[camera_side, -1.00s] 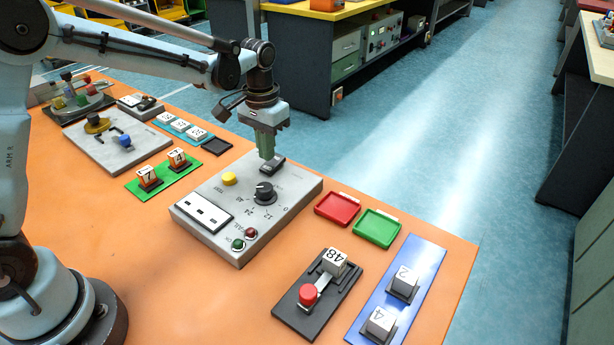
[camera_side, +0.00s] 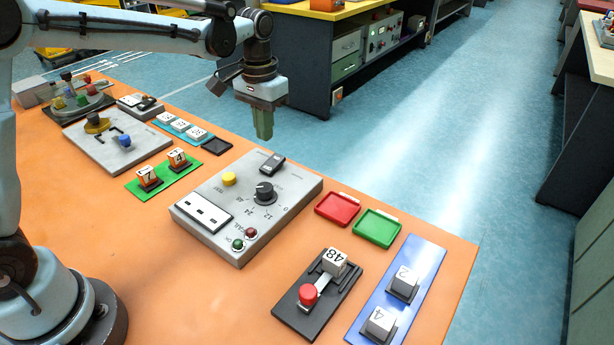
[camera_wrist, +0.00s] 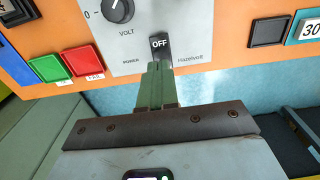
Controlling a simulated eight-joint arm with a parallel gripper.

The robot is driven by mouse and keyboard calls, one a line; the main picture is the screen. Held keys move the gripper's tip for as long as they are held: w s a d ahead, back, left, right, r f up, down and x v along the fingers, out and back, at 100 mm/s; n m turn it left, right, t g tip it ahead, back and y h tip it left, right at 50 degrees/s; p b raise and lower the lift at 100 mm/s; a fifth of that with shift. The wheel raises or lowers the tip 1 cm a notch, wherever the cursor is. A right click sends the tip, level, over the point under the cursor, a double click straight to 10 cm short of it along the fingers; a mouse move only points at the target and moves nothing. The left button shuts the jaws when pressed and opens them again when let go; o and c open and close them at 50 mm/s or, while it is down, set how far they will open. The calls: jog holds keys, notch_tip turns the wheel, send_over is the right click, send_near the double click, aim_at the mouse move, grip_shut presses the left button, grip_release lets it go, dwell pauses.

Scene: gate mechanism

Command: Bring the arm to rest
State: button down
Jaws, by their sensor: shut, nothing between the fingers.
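My gripper (camera_side: 264,131) is shut and empty, with green fingers pointing down. In the side view it hangs above the far edge of the grey control box (camera_side: 222,245), clear of it. The box carries a black power switch (camera_side: 272,163), a round black knob (camera_side: 265,192), a yellow button (camera_side: 229,179), and a red and a green button or lamp at its near end. In the wrist view the closed fingertips (camera_wrist: 159,66) appear just below the switch (camera_wrist: 159,45), whose face reads OFF.
A red tray (camera_side: 338,208) and a green tray (camera_side: 377,228) lie right of the box. A black slide fixture (camera_side: 317,295) holds a block marked 48. A blue board (camera_side: 398,290) bears blocks 2 and 4. A green mat (camera_side: 163,182) with two blocks lies left. Air around my gripper is free.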

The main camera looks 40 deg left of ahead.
jog(key=shift+s+r, duration=0.1)
jog(key=s+r+t, duration=0.1)
jog(key=s+t, duration=0.6)
jog(key=s, duration=0.9)
jog(key=shift+a+r, duration=0.25)
jog(key=shift+r, duration=0.05)
jog(key=c, duration=1.8)
grip_release()
jog(key=shift+c, duration=0.2)
